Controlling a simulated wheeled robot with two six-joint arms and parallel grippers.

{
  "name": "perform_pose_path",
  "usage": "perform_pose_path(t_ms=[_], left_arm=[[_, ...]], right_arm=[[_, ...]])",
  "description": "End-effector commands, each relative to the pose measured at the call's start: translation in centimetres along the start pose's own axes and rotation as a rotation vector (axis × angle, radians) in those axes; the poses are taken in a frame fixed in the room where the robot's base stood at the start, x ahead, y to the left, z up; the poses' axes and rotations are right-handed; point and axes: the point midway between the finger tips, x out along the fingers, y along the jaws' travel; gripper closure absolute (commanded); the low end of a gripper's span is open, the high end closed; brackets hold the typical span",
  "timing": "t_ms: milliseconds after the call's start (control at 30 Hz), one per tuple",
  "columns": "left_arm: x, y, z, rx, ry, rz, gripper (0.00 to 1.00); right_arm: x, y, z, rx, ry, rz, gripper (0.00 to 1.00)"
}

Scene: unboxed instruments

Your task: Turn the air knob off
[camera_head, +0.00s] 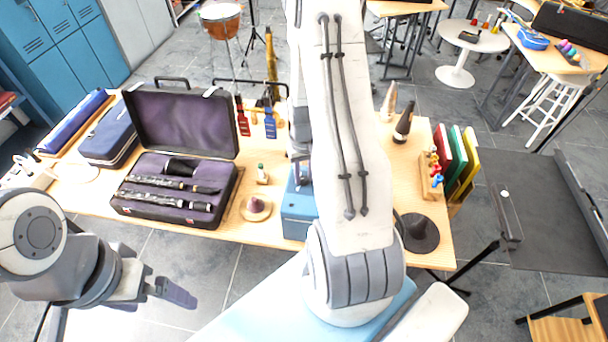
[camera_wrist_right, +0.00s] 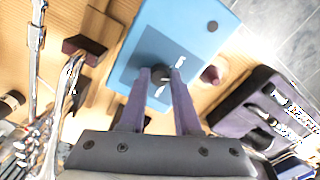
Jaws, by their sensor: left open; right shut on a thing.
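A blue box (camera_head: 298,212) stands on the wooden table, partly hidden behind my right arm in the head view. In the right wrist view the blue box (camera_wrist_right: 188,36) has a darker blue panel with a dark round knob (camera_wrist_right: 160,75) and small white marks beside it. My right gripper (camera_wrist_right: 161,72) has its two fingers closed on the knob, one on each side. Which way the knob points is hard to tell. My left gripper (camera_head: 176,292) is open and empty, off the table's front edge at the lower left.
An open clarinet case (camera_head: 128,118) lies left of the blue box. A cork-coloured round stand (camera_head: 256,207) and a small bottle (camera_head: 262,174) sit between them. A colourful rack (camera_head: 432,176) is at the right edge.

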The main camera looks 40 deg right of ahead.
Motion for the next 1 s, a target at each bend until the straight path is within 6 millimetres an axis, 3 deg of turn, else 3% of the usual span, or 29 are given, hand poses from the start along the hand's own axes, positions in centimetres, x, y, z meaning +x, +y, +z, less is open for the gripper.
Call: perform_pose_path(t_ms=[500,1000], left_arm=[[0.31,-0.02,0.02,0.000,0.000,0.000,0.00],[0.36,-0.03,0.02,0.000,0.000,0.000,0.00]], right_arm=[[-0.09,0.05,-0.14,0.372,0.004,0.000,1.00],[-0.12,0.05,-0.16,0.461,0.005,0.000,1.00]])
